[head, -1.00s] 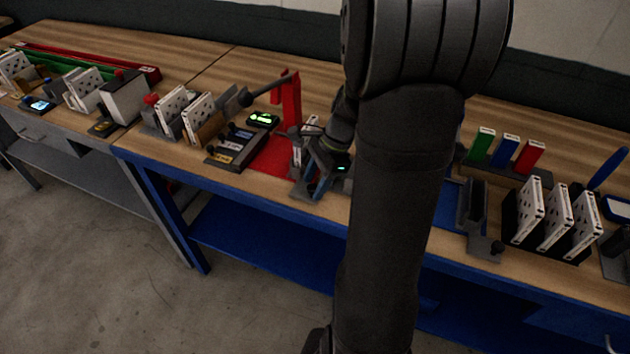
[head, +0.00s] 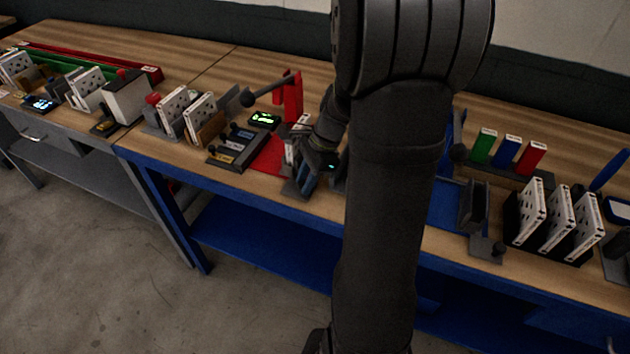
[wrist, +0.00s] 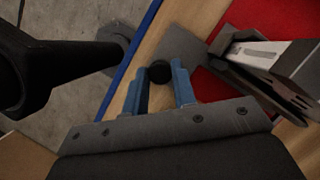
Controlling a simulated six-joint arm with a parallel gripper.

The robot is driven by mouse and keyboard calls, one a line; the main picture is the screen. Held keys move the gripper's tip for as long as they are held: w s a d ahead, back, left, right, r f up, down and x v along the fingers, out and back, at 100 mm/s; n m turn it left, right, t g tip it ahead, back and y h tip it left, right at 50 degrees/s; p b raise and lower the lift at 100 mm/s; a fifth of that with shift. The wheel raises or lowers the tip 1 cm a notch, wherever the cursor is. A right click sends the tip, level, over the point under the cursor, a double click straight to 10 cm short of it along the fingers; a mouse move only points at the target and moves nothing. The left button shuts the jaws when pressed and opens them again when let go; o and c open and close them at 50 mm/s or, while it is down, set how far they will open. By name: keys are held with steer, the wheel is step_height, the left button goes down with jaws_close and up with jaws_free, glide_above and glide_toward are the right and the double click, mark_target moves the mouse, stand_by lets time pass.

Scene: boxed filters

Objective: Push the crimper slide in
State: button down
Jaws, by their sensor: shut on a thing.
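The crimper slide shows in the wrist view as a grey plate (wrist: 183,47) with a round black knob (wrist: 158,72) at its near end. My gripper (wrist: 160,82) has its two blue fingers on either side of the knob and is shut on it. In the head view my gripper (head: 305,180) is low at the front of the red mat (head: 268,154), partly hidden by my arm. A white-faced filter (wrist: 262,54) stands tilted in a dark holder beside the slide. How far in the slide sits cannot be told.
A red post (head: 293,92) with a black ball-ended lever (head: 262,90) stands behind. A dark block with labelled switches (head: 235,146) lies left of the mat. A similar slide station (head: 487,246) and several filters (head: 560,220) stand to the right. The bench's blue front edge (wrist: 128,72) is close.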

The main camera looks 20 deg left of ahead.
steer(key=a, duration=0.7)
steer(key=shift+a, duration=0.4)
steer(key=shift+r, duration=0.1)
steer(key=c, duration=1.2)
jaws_free()
steer(key=shift+w+r, duration=0.1)
steer(key=shift+r, duration=0.05)
steer(key=w+d, duration=0.5)
steer(key=d, duration=0.1)
steer(key=w+d, duration=0.3)
steer(key=shift+w+r, duration=0.3)
steer(key=shift+r, duration=0.05)
steer(key=shift+a, duration=0.1)
